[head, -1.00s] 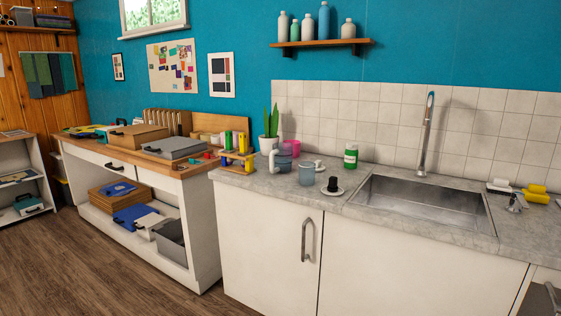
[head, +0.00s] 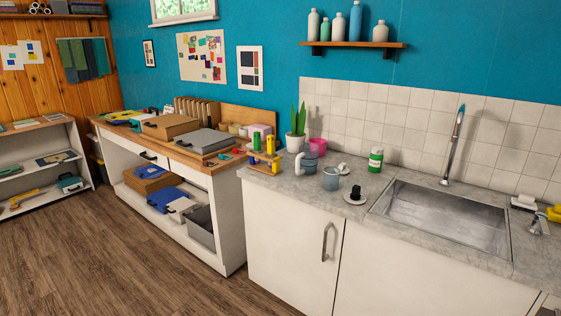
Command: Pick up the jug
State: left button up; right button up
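On the grey counter (head: 300,192), left of the sink, stands a blue-grey vessel (head: 309,166) beside a white curved, handle-like part (head: 299,164). It may be the jug, but it is small and partly covered. A second blue-grey, cup-like vessel (head: 331,179) stands just in front and to the right. I cannot tell for certain which is the jug. Neither of my grippers is in view.
A pink cup (head: 318,147), potted plant (head: 297,134), green jar (head: 376,160) and black item on a white saucer (head: 355,195) stand close by. The sink (head: 447,215) is right. Floor (head: 120,255) is clear at left.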

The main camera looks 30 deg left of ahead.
aim_at(306, 162)
jog(key=i+j+u, duration=0.1)
jog(key=i+u, duration=0.7)
jog(key=i+l+u, duration=0.15)
jog(key=i+u, duration=0.25)
